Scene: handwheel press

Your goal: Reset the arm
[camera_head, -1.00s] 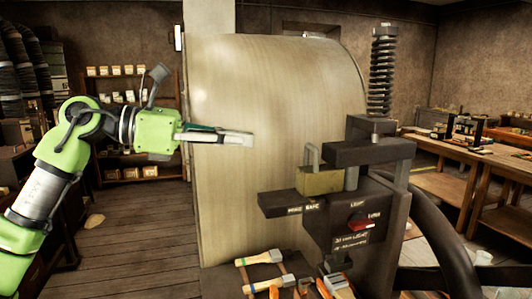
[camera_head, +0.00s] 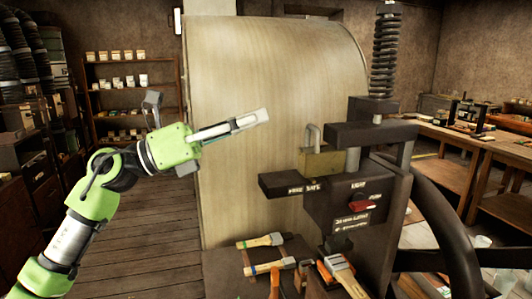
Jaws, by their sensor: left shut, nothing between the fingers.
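My left arm is green and comes in from the left. My left gripper (camera_head: 262,117) is shut and empty, pointing right and slightly up in front of the large pale curved panel (camera_head: 275,75). It is left of and above the brass padlock (camera_head: 322,162), clear of it. The padlock stands upright on the dark press body (camera_head: 345,205), its shackle up. A red switch (camera_head: 362,206) is on the press front beside white lettering. My right gripper is not in view.
A dark coil spring column (camera_head: 386,55) rises above the press, and a large dark wheel rim (camera_head: 450,240) curves at its right. Brushes (camera_head: 262,241) and other tools lie on a low surface in front. Wooden benches (camera_head: 475,150) stand at right, shelves (camera_head: 125,85) at back left.

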